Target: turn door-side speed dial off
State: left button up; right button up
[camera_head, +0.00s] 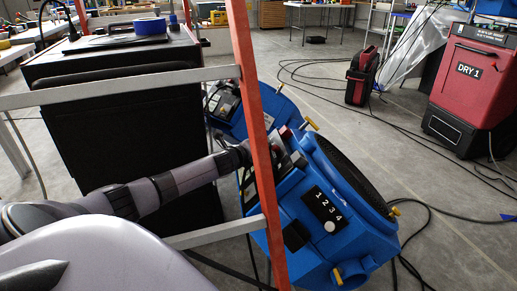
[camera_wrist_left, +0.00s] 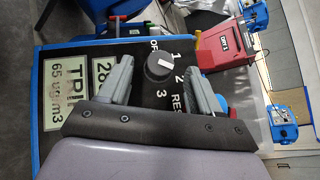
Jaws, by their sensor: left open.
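In the left wrist view a round black speed dial (camera_wrist_left: 157,72) with a white pointer sits on a black panel (camera_wrist_left: 130,59) with a blue edge. The markings OFF, 1, 2 and 3 surround it. The pointer slants to the upper right, roughly toward 1. My left gripper (camera_wrist_left: 160,64) is open, with one finger to each side of the dial; I cannot tell whether they touch it. In the head view my left gripper (camera_head: 238,156) reaches the blue machine (camera_head: 290,208) and is partly hidden by an orange post. My right gripper is not in view.
The orange post (camera_head: 258,130) and pale rails (camera_head: 130,88) stand close to my left arm. A black cabinet (camera_head: 130,130) is behind it. A second blue machine (camera_head: 280,108) stands behind the first. The red DRY 1 unit (camera_head: 465,90) and cables lie to the right.

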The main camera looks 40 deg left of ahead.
pick_arm(q)
jog(key=shift+w+a+f, duration=0.2)
jog(key=shift+w, duration=0.55)
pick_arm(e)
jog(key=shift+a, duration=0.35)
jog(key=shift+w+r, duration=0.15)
